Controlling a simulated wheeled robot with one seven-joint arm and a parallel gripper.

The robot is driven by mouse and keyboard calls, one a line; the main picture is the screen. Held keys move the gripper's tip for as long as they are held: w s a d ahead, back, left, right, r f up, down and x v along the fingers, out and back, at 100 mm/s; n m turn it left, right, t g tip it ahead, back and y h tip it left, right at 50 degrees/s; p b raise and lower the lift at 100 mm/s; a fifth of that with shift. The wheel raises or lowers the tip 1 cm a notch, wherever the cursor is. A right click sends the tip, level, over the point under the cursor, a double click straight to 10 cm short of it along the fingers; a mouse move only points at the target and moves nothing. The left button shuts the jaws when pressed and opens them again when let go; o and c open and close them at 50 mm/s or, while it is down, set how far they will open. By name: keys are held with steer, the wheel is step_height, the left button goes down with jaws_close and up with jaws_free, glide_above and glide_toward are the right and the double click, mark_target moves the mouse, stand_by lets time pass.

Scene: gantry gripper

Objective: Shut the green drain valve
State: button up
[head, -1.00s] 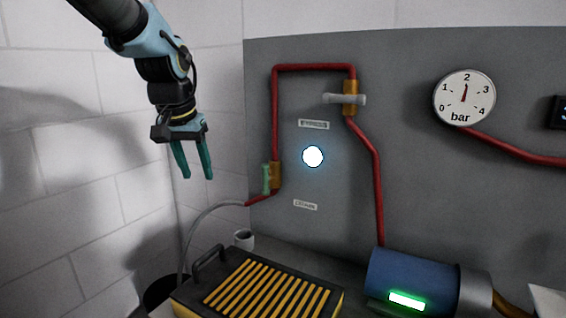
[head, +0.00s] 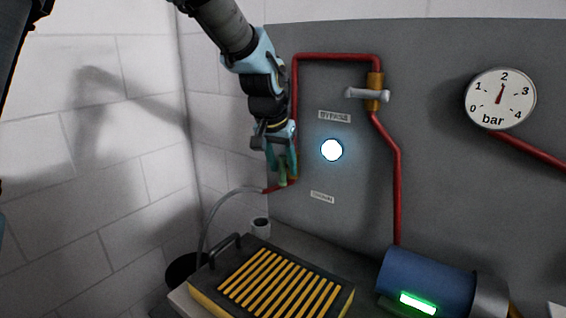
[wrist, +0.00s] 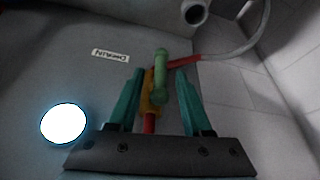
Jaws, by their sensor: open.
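The green drain valve handle (wrist: 161,72) sits on a brass valve body (wrist: 148,100) on the red pipe. It lies roughly along the pipe's run. In the head view the handle (head: 283,176) shows partly, behind and below my fingers. My gripper (wrist: 160,82) is open with teal fingers, one on each side of the handle in the wrist view. Whether the fingertips reach past the handle or touch it, I cannot tell. In the head view my gripper (head: 283,168) hides most of the valve body. The "DRAIN" label (wrist: 110,56) is left of the handle.
A grey-handled valve (head: 368,95) is higher on the same pipe loop. A round white light (head: 331,150) is right of my gripper. A grey hose (head: 222,204) leaves the pipe's lower end.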

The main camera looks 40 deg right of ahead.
steer(key=shift+d+f, duration=0.1)
steer(key=shift+f, duration=0.4)
jaws_close()
